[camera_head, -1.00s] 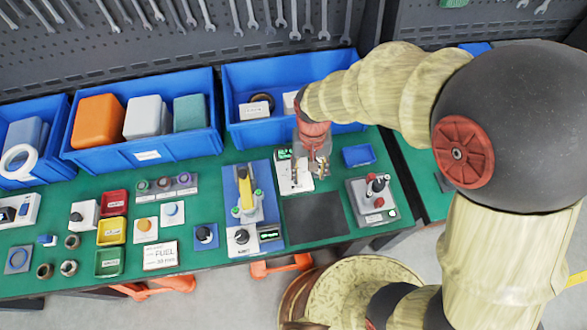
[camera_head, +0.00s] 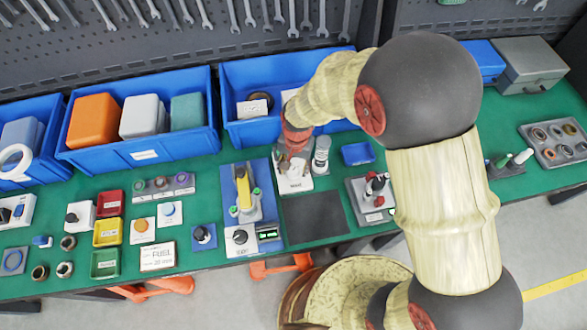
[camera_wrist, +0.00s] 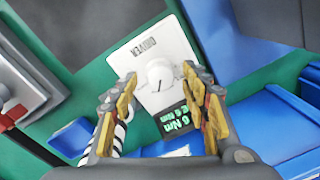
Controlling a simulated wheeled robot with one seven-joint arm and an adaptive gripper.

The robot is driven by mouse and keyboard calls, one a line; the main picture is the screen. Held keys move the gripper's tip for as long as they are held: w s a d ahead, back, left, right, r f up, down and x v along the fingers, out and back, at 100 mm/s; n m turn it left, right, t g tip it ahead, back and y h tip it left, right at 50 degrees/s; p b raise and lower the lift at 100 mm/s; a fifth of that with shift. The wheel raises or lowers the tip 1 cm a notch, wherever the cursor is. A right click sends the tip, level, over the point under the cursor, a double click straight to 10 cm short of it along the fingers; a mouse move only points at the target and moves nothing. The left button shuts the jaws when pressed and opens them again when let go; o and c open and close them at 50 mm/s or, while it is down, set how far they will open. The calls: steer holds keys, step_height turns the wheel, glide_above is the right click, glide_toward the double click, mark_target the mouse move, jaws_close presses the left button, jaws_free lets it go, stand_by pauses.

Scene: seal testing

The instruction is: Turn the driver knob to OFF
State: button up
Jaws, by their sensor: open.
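The driver unit is a white panel (camera_wrist: 142,52) lettered DRIVER, with a round white knob (camera_wrist: 160,73) and a dark display (camera_wrist: 176,117) showing green "6 Nm" text. In the head view, the driver panel (camera_head: 293,186) lies on the green bench, its upper part hidden by my gripper (camera_head: 295,154). In the wrist view, my open gripper (camera_wrist: 160,80) has one yellow-padded finger on each side of the knob. I cannot tell whether the pads touch it. The knob's exact setting is too small to read.
A striped white cylinder (camera_head: 321,155) stands close to the right of my gripper. A small blue tray (camera_head: 357,153) and a grey box with a red-and-black lever (camera_head: 372,199) are further right. A blue bin (camera_head: 239,121) stands behind. A dark mat (camera_head: 315,218) lies clear in front.

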steer(key=shift+f, duration=0.4)
steer(key=shift+c, duration=0.3)
steer(key=c, duration=1.1)
